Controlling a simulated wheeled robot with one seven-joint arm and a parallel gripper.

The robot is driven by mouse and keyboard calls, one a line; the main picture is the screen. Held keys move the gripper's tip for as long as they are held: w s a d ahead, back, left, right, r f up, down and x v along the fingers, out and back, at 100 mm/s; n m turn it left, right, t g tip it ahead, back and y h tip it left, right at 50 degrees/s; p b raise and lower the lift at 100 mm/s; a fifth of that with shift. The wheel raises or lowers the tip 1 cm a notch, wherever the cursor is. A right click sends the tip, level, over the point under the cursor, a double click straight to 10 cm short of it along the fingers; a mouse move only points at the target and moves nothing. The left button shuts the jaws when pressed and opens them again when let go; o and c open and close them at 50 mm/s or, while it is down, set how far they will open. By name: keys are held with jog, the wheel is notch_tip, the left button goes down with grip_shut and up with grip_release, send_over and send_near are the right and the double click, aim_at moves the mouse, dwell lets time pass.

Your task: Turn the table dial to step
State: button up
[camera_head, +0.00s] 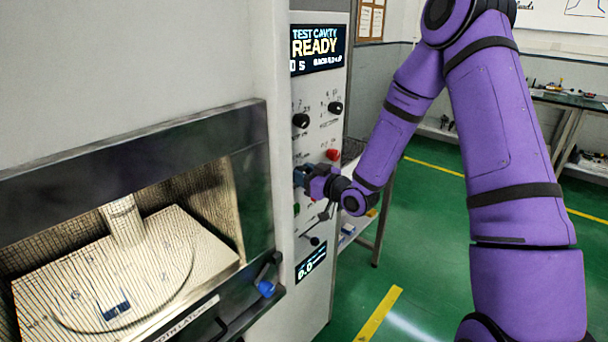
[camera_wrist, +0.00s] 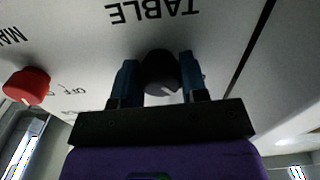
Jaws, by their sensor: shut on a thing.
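The table dial (camera_wrist: 160,72) is a dark round knob under the upside-down word TABLE in the wrist view. A pale pointer mark shows on its lower right edge. My gripper (camera_wrist: 161,78) has one blue finger on each side of the dial and is shut on it. In the head view my gripper (camera_head: 303,177) is at the control panel (camera_head: 313,110), and it hides the dial there. The label for the step position is not readable in either view.
A red knob (camera_wrist: 27,85) is beside the dial, near an OFF mark. Two black knobs (camera_head: 301,120) (camera_head: 336,107) are higher on the panel. The open-fronted cavity (camera_head: 125,240) with a blue-tipped latch (camera_head: 266,288) is to the left. Green floor lies right.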

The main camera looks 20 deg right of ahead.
jog(key=m, duration=0.4)
jog(key=shift+m, duration=1.9)
jog(key=o, duration=0.9)
jog(key=shift+o, duration=0.2)
jog(key=v, duration=1.1)
